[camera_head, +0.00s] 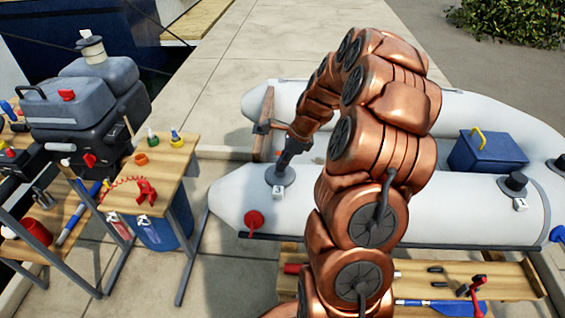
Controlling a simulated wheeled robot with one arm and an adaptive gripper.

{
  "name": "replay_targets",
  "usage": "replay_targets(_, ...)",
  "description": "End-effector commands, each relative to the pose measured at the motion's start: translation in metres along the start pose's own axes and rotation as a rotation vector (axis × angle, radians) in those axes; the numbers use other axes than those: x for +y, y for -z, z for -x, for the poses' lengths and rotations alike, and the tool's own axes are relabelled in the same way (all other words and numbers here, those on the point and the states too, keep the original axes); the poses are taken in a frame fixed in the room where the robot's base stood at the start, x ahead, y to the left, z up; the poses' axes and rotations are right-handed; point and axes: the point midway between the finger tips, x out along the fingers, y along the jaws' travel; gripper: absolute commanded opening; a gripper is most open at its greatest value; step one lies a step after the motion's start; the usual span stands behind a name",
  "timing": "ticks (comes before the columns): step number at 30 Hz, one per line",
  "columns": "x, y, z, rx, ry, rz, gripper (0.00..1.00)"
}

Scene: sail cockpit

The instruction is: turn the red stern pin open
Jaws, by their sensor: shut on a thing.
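The grey inflatable boat (330,208) lies across the middle. My gripper (281,178) points down at a round grey valve base (289,180) on its near tube, towards the left end, beside a small tag marked 3 (278,192). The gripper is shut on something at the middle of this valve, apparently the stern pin. The jaws hide the pin, so its colour and turn cannot be seen. A red round cap (253,220) hangs on the tube's side just below and left of the valve.
A black valve (515,183) and blue box (487,152) are at the boat's right. A wooden bench (440,278) with tools lies in front. A table (160,170) and grey outboard-like units (85,105) stand left. My copper arm covers the boat's middle.

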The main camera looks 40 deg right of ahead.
Motion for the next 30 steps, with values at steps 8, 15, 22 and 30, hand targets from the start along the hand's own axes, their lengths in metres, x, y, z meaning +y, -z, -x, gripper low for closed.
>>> replay_targets(8,-0.0020,-0.0002,-0.0009,0.000,-0.068,0.161,0.00)
replay_targets(15,-0.0040,-0.0010,-0.0015,0.000,-0.153,0.368,0.00)
replay_targets(22,-0.0053,-0.0015,-0.0026,0.000,-0.238,0.570,0.00)
replay_targets(30,-0.0067,-0.0029,-0.0026,0.000,-0.336,0.809,0.00)
